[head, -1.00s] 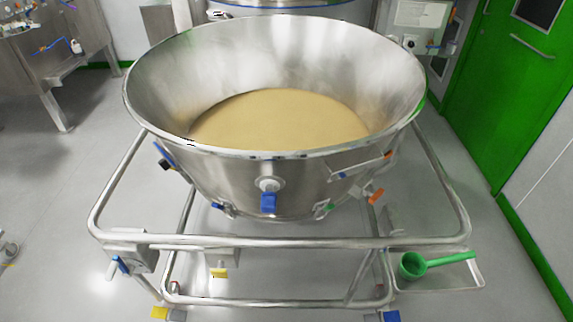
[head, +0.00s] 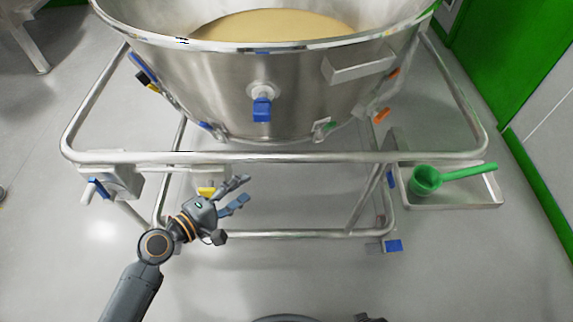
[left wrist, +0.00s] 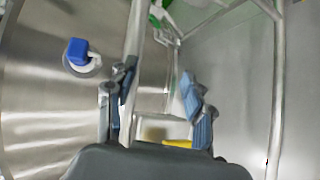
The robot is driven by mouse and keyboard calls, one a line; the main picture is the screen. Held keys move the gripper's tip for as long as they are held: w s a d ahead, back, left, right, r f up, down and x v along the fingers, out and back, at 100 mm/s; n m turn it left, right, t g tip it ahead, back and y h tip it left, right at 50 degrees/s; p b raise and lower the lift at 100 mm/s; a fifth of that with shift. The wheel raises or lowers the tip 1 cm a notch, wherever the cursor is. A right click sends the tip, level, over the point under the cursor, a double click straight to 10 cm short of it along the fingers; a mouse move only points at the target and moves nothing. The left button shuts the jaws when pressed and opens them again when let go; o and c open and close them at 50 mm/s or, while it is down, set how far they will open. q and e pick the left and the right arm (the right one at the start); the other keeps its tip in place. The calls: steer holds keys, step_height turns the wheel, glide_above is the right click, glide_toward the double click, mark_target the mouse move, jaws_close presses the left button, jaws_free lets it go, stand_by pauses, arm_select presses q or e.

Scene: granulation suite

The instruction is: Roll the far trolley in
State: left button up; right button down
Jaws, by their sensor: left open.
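A steel trolley frame (head: 300,157) of round tube carries a large steel bowl (head: 215,85) holding tan powder (head: 275,24). My left gripper (head: 244,190) is open and empty, in front of and just below the front rail in the head view. In the left wrist view my left gripper (left wrist: 160,95) has its fingers apart, and the rail (left wrist: 135,50) passes close by the left finger. I cannot tell whether they touch. My right gripper is not in view.
A side tray (head: 465,200) on the trolley's right holds a green scoop (head: 430,180). Blue (head: 393,245) and yellow (head: 206,191) tabs show low on the frame. A green door (head: 500,60) stands at the right. Grey floor (head: 40,240) is clear at the left.

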mark_target(279, 162)
arm_select(q)
steer(key=shift+h, duration=0.7)
steer(key=w+d, duration=0.2)
steer(key=d, duration=0.1)
steer(key=w+d+r, duration=0.1)
steer(key=w+d, duration=0.2)
steer(key=d, duration=0.1)
steer(key=w+d+r, duration=0.1)
steer(key=w+d, duration=0.2)
steer(key=shift+d, duration=0.25)
steer(key=shift+w+d+f, duration=0.1)
steer(key=shift+w+d, duration=0.25)
steer(key=shift+d, duration=0.1)
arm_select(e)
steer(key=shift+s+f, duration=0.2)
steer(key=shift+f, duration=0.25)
arm_select(q)
jaws_close()
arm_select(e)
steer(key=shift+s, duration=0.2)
